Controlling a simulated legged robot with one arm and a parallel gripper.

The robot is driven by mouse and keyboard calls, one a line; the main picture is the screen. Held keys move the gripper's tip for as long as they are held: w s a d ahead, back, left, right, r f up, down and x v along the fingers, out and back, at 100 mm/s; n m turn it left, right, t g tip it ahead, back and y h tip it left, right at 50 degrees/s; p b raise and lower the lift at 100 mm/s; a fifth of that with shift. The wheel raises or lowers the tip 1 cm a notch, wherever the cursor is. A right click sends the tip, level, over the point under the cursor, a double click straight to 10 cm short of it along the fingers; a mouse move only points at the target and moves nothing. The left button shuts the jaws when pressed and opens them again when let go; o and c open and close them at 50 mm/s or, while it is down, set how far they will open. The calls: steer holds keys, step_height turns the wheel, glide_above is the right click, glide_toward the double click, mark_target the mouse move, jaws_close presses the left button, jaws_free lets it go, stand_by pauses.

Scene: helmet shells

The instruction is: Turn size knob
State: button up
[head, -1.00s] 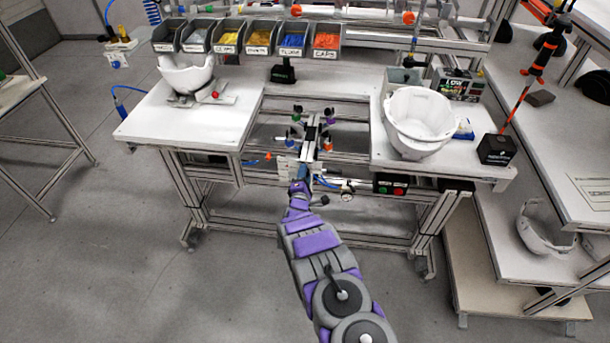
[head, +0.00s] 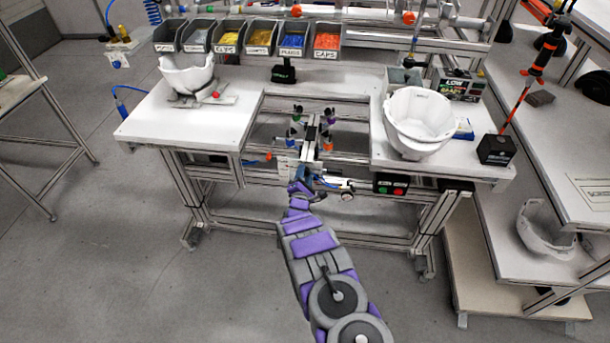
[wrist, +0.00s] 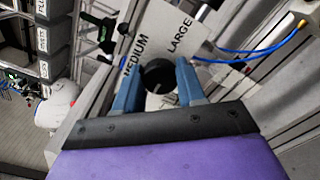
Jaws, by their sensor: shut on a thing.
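The size knob (wrist: 159,76) is a round black knob in the wrist view, set on a light grey plate (wrist: 172,28) marked MEDIUM and LARGE. My gripper (wrist: 158,84) has its two blue fingers on either side of the knob and is shut on it. The knob lies below the two labels as pictured. In the head view my gripper (head: 302,176) is at the front of the bench's middle gap, and the knob is too small to tell there. Any pointer mark on the knob is not visible.
Blue hoses (wrist: 255,50) run right of the plate. A white helmet shell (head: 418,118) stands on the right worktop, another (head: 187,74) on the left. Green and red buttons (head: 391,188) sit right of my gripper. Labelled bins (head: 259,36) line the back.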

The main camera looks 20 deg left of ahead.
steer(key=shift+s+a+f, duration=0.15)
steer(key=shift+s+f, duration=0.1)
steer(key=shift+f, duration=0.1)
steer(key=o, duration=1)
steer(key=shift+w+a, duration=0.15)
steer(key=shift+a, duration=0.05)
steer(key=shift+o, duration=0.3)
steer(key=shift+d+r, duration=0.1)
steer(key=shift+d, duration=0.05)
steer(key=shift+d, duration=0.1)
steer(key=shift+s+d+r, duration=0.2)
steer(key=shift+s+d, duration=0.05)
steer(key=shift+s, duration=0.45)
steer(key=p+v, duration=0.2)
steer(key=v, duration=1.3)
steer(key=shift+s+a+f+p, duration=0.2)
steer(key=shift+s+f+p, duration=0.1)
steer(key=shift+s, duration=0.15)
